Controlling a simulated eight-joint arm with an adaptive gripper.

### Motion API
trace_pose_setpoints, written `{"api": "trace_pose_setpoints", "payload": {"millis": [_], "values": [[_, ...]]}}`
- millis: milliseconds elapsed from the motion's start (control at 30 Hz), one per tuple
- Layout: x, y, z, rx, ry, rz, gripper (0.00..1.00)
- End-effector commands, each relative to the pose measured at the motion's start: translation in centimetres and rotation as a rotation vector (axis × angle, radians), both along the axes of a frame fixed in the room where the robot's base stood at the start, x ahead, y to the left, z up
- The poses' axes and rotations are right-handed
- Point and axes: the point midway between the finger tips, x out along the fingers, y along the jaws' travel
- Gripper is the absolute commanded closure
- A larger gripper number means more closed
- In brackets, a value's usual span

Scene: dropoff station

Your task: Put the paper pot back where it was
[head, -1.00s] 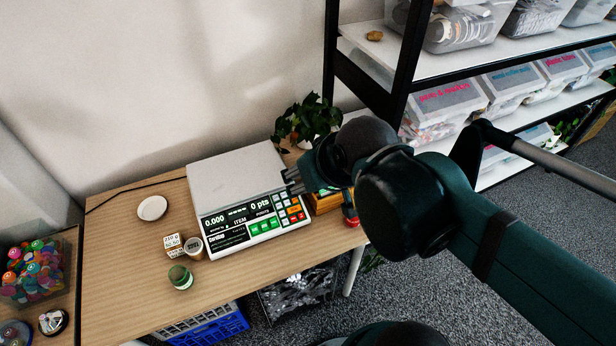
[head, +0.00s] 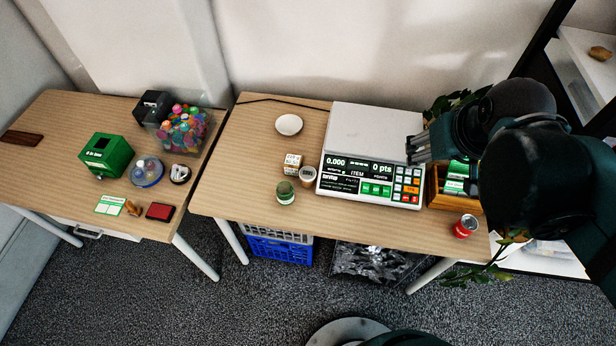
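A small pale round pot with a brownish top (head: 307,176), which looks like the paper pot, stands upright on the right-hand wooden table, just left of the scale. A green-topped jar (head: 285,192) and a small white printed box (head: 292,163) stand close beside it. The scale (head: 366,165) reads 0.000 and 0 pts, and its plate is bare. My gripper (head: 416,150) is at the scale's right edge, well right of the pot. I see nothing held between its fingers, but their opening is too small and dark to judge.
A white dish (head: 289,124) lies behind the pot. A wooden box of green items (head: 455,180), a red can (head: 465,226) and a plant are at the right. The left table (head: 60,150) holds a green box (head: 106,155) and a colourful bin. The table's front left is bare.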

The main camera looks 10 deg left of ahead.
Motion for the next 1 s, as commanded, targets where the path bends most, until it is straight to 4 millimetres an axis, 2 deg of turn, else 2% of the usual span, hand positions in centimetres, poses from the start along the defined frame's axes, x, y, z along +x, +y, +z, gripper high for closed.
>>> {"api": "trace_pose_setpoints", "payload": {"millis": [567,1000], "values": [[4.9,5.5,-1.6,-0.116,0.159,0.226,0.48],[8.0,10.4,-4.1,-0.206,0.276,0.396,0.48]]}}
